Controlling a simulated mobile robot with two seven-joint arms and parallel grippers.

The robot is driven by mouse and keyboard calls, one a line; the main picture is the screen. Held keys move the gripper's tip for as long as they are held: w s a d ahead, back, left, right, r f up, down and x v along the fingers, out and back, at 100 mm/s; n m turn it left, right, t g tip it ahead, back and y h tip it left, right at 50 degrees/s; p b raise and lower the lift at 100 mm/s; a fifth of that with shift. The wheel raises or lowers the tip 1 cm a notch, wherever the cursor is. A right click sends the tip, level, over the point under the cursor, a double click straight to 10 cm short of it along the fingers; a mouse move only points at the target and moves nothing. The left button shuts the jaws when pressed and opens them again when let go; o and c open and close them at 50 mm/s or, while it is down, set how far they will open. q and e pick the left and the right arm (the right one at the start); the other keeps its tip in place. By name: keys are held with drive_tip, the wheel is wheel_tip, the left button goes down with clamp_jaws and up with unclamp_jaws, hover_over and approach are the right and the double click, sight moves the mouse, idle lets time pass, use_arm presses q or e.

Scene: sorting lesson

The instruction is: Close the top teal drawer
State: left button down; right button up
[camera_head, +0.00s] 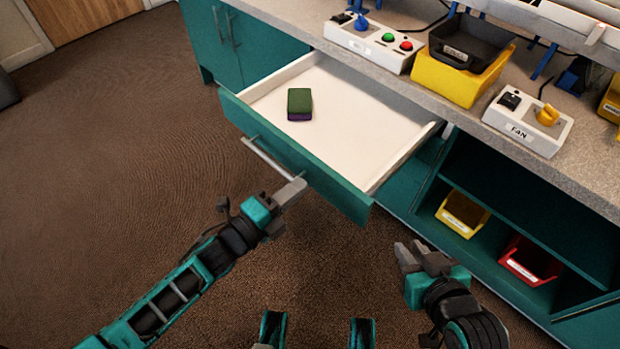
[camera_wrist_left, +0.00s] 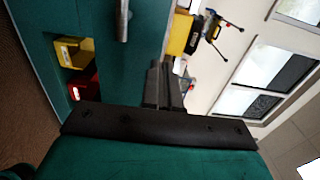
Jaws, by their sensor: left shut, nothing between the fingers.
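The top teal drawer (camera_head: 292,153) is pulled far out from the cabinet in the head view. A block, green on top and purple below (camera_head: 299,104), lies inside on its white floor. The drawer's grey bar handle (camera_head: 268,158) runs along the front. My left gripper (camera_head: 298,186) is shut and empty at the right end of the handle, close to the drawer front; I cannot tell if it touches. In the left wrist view its fingers (camera_wrist_left: 163,85) are together, and the handle (camera_wrist_left: 122,20) shows at the top. My right gripper (camera_head: 408,252) is open and empty, right of the drawer.
The grey counter (camera_head: 455,105) above holds a button box (camera_head: 375,43), a yellow bin (camera_head: 455,80) with a dark bin in it, and a FAN switch box (camera_head: 528,122). The open shelf below holds a yellow bin (camera_head: 462,214) and a red bin (camera_head: 530,262). The floor in front is clear.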

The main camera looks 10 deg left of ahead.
sight(321, 169)
use_arm(q)
drive_tip(key=shift+b+x, duration=0.35)
drive_tip(key=shift+x, duration=1.9)
use_arm(e)
drive_tip(key=shift+s+f, duration=0.1)
drive_tip(key=shift+f, duration=0.45)
